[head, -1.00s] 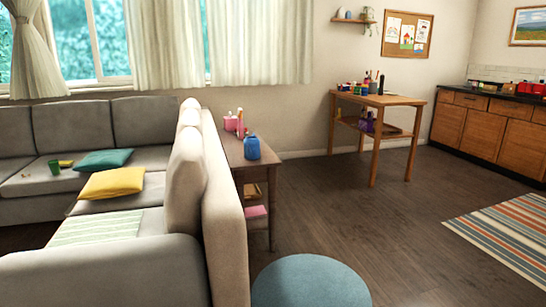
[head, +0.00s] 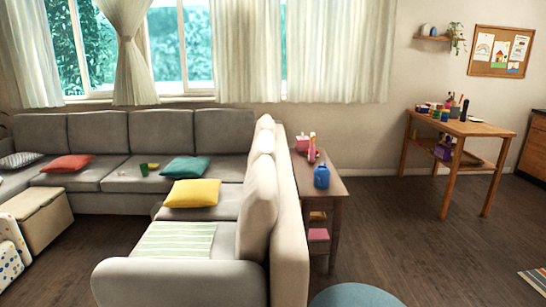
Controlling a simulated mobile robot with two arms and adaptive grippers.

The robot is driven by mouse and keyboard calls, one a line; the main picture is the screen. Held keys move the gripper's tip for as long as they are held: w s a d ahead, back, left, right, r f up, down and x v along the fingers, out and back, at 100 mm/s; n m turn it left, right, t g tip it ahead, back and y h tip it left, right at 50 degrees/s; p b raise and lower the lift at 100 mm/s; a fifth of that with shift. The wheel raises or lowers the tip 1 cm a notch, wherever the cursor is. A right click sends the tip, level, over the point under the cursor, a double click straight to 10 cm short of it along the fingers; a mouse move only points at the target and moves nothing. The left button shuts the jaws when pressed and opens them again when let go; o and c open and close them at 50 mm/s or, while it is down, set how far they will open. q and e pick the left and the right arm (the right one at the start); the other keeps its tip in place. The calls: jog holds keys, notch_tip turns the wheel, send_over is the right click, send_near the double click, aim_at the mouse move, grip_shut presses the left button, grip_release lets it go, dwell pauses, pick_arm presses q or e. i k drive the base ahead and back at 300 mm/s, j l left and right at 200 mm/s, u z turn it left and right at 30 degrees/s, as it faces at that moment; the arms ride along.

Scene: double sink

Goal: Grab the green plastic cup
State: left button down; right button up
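A small green cup (head: 144,170) stands on the seat of the grey sectional sofa (head: 95,131), on its back section near the window. It is left of the teal pillow (head: 190,168). A small yellow-green item (head: 153,165) lies just beside it; I cannot tell what it is. The cup is far from me, across the room. Neither of my grippers shows in the head view.
The sofa's near arm (head: 180,282) and its tall back (head: 292,228) stand in front of me. A side table (head: 336,186) with a blue container (head: 321,176) is behind that back. A storage bench (head: 38,215) is at left. Bare floor (head: 95,235) lies between bench and sofa.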

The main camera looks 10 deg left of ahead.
aim_at(145, 170)
jog(key=u, duration=1.35)
jog(key=i+j+u, duration=0.25)
jog(key=j+u, duration=0.15)
jog(key=j, duration=0.25)
jog(key=i+j+u, duration=0.3)
jog(key=j+u, duration=0.15)
jog(key=j, duration=0.15)
jog(key=i+j+u, duration=0.9)
jog(key=i+u, duration=0.35)
jog(key=i+l+z, duration=0.1)
jog(key=i+z, duration=0.35)
jog(key=i, duration=0.15)
jog(key=i+j+z, duration=0.1)
jog(key=i+z, duration=0.35)
jog(key=i, duration=0.15)
jog(key=i+j+z, duration=0.45)
jog(key=i, duration=0.15)
jog(key=i+l+z, duration=0.4)
jog(key=i+z, duration=0.85)
jog(key=i+j+z, duration=0.1)
jog(key=i+z, duration=0.3)
jog(key=i+l, duration=0.15)
jog(key=i, duration=0.45)
jog(key=i+l, duration=0.15)
jog(key=i, duration=0.45)
jog(key=i+l, duration=0.1)
jog(key=i, duration=0.45)
